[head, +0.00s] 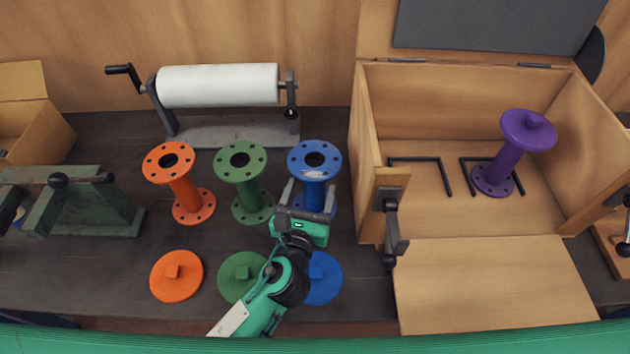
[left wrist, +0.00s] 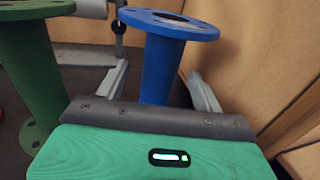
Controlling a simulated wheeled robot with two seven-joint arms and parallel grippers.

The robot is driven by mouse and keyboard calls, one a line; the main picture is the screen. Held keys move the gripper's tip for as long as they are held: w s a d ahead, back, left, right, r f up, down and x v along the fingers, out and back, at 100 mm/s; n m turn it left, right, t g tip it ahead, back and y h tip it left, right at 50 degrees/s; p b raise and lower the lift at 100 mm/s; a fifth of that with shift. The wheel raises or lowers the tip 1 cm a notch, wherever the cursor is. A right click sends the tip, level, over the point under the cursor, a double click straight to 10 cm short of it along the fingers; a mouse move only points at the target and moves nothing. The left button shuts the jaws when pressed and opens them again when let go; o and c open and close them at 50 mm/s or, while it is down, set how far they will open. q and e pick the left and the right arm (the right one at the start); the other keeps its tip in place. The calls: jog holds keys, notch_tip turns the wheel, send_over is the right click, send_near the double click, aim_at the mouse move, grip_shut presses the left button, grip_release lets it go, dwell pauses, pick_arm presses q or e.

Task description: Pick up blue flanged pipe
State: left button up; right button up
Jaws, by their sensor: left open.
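The blue flanged pipe (head: 315,159) stands upright on the dark bench, right of the green flanged pipe (head: 241,173) and the orange flanged pipe (head: 177,176). My left gripper (head: 310,190) is open, with one finger on each side of the blue pipe's upper shaft, below its top flange. In the left wrist view the blue pipe (left wrist: 165,65) rises between the two spread fingers, and its lower part is hidden by the gripper body. Whether the fingers touch it I cannot tell. My right gripper does not show.
A blue lid (head: 324,279), green lid (head: 240,272) and orange lid (head: 177,276) lie in front of the pipes. An open wooden box (head: 430,100) on the right holds a purple capped pipe (head: 507,155). A white roll (head: 218,86) stands behind, a green vise (head: 85,205) left.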

pick_arm(q)
jog(key=shift+w+d+r, duration=0.1)
jog(key=shift+w+r, duration=0.05)
jog(key=shift+w, duration=0.35)
jog(key=p+x, duration=0.1)
jog(key=x, duration=0.3)
jog(key=shift+w+d+r+p, duration=0.1)
jog(key=shift+w+d+p, duration=0.05)
jog(key=shift+w+p, duration=0.2)
jog(key=c, duration=1.3)
jog(key=shift+r, duration=0.1)
grip_shut()
